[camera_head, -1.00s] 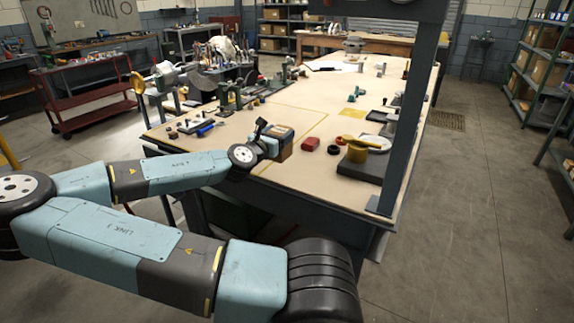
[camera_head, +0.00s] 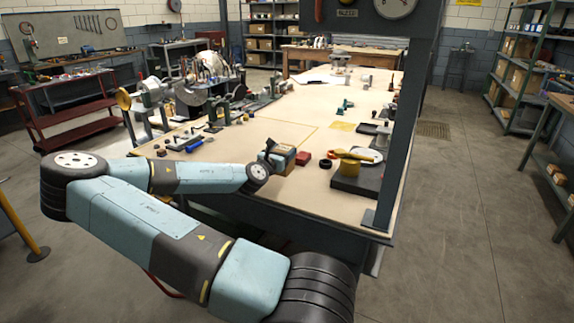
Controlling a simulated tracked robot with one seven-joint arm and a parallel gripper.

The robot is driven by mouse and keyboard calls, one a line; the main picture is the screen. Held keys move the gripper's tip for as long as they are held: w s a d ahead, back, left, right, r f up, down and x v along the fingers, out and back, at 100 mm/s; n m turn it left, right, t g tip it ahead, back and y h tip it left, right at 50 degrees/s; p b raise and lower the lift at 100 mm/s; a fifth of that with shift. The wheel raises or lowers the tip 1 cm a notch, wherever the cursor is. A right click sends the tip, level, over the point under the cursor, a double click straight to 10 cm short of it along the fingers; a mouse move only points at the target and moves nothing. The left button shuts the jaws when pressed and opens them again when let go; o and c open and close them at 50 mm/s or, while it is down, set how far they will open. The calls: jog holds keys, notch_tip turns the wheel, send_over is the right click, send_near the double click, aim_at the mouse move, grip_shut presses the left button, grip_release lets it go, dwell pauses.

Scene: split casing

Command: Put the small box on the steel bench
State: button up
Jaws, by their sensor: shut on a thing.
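The small box (camera_head: 288,164), brown with a dark blue top, is at the end of my arm. My gripper (camera_head: 273,157) is shut on it, at the box's left side. The box shows against the near edge of the large pale-topped workbench (camera_head: 238,144). I cannot tell whether it touches the top or is held above it. Most of the fingers are hidden by the wrist and the box. I cannot tell for sure which bench is the steel one; a grey bench (camera_head: 186,47) stands at the back left.
A dark upright post (camera_head: 404,140) stands at the right edge. Open floor (camera_head: 470,210) lies right.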

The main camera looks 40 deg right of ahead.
jog(key=d+f, duration=0.1)
jog(key=w+d+f, duration=0.1)
jog(key=f, duration=0.1)
jog(key=shift+d+f, duration=0.15)
jog(key=shift+d, duration=0.15)
notch_tip(320, 180, down, 3)
jog(key=shift+w+d+f, duration=0.1)
jog(key=shift+f, duration=0.05)
jog(key=o, duration=1.3)
jog(key=shift+v, duration=6.05)
